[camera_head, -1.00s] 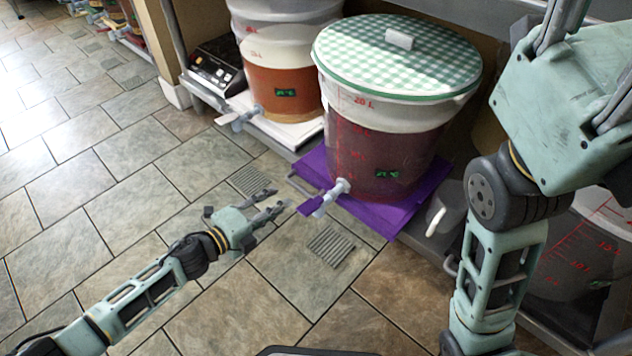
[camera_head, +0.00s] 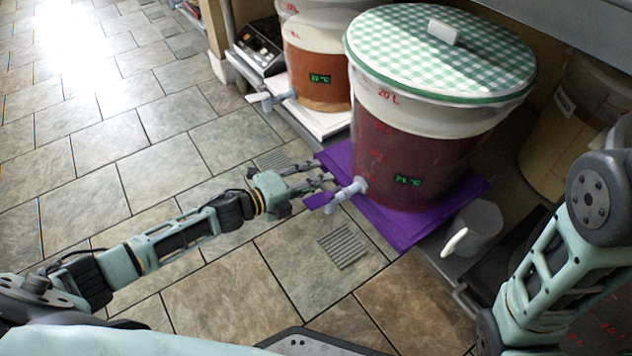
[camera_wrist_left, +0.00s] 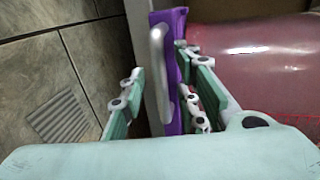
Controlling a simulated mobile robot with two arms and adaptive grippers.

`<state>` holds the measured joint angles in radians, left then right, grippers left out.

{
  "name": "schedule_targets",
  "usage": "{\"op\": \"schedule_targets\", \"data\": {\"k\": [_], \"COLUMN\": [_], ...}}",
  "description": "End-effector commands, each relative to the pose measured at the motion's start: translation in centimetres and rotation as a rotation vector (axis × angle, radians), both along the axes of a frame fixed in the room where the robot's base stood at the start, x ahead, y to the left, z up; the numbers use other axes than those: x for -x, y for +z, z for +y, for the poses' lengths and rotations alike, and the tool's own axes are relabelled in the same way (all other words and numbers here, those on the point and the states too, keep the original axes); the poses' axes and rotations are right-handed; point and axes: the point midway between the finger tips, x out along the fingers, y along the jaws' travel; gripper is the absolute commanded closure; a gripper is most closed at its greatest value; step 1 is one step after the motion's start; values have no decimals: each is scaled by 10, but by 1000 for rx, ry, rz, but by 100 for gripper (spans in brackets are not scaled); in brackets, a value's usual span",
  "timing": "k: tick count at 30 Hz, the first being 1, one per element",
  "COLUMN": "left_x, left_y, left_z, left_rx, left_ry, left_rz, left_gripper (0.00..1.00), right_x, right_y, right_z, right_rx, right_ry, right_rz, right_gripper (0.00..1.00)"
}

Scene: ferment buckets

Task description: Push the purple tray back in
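The purple tray (camera_head: 405,232) sticks out from the low shelf, with a large bucket of dark red liquid (camera_head: 400,150) standing on it. My left gripper (camera_head: 322,176) is at the tray's front left, beside the spigot. In the left wrist view, the gripper (camera_wrist_left: 160,68) has its fingers apart on either side of the tray's grey handle (camera_wrist_left: 158,60). I cannot tell whether they touch it. The purple tray edge (camera_wrist_left: 178,25) runs behind the handle. My right gripper is out of view.
Another bucket with orange liquid (camera_head: 318,75) stands on a white tray (camera_head: 318,120) to the left, its spigot sticking out. A grey jug (camera_head: 472,228) stands right of the purple tray. The tiled floor in front is clear, with flat drain grates (camera_head: 342,245).

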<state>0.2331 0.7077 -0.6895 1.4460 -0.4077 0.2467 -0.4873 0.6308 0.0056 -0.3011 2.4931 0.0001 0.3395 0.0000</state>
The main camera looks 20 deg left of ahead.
Motion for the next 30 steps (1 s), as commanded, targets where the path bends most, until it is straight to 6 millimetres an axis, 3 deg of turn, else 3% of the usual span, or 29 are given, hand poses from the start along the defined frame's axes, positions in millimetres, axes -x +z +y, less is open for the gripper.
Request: {"op": "schedule_targets", "data": {"k": [9, 19, 30], "left_x": [-2, -2, -2], "left_y": [0, 0, -1], "left_z": [-2, -2, -2], "left_rx": [-1, -1, -1], "left_ry": [0, 0, 0], "left_rz": [1, 1, 2], "left_gripper": [70, 99, 100], "right_x": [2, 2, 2], "right_y": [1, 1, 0], "right_z": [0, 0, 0], "right_rx": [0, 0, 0], "right_ry": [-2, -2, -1], "right_rz": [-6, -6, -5], "right_gripper": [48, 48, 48]}}
